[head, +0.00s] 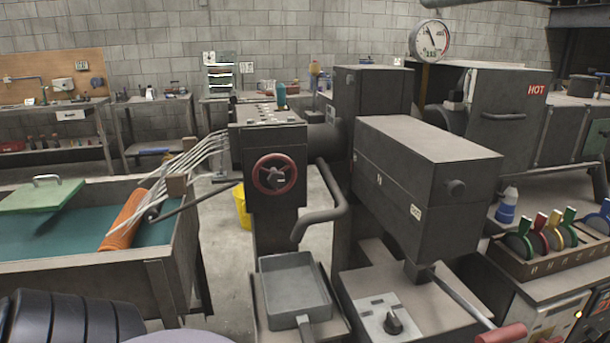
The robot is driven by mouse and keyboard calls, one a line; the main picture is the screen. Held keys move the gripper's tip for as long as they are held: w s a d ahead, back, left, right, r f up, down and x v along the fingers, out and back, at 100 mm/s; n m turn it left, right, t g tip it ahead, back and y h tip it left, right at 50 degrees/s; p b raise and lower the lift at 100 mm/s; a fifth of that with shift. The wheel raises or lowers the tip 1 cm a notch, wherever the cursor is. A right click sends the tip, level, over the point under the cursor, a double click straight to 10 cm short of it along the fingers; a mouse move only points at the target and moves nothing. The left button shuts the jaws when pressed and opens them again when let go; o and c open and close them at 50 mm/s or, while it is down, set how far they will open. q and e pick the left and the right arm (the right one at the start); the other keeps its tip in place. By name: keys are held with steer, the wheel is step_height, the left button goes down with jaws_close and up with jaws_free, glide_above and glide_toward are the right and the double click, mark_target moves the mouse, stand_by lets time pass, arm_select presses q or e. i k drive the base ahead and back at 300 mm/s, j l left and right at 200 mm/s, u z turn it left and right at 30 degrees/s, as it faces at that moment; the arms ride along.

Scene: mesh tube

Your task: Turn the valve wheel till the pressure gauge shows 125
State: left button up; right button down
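The valve wheel (274,174) is a dark red round handwheel on the front of a dark grey machine box, left of the picture's middle. Nothing touches it. The pressure gauge (429,40) is a round white dial at the top, right of the middle. Its needle points up and slightly left, and a red band shows on the dial's right side. The small figures on it are too small to read surely. Neither of my grippers is in view.
A bent grey pipe (326,208) hangs right of the wheel, and a grey pan (295,290) stands below it. A bundle of pale tubes (200,157) runs left from the box to a trough (80,280) with an orange roll (125,219). A large grey housing (425,170) stands at the right.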

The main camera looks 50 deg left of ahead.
mark_target(276, 178)
steer(key=u, duration=1.85)
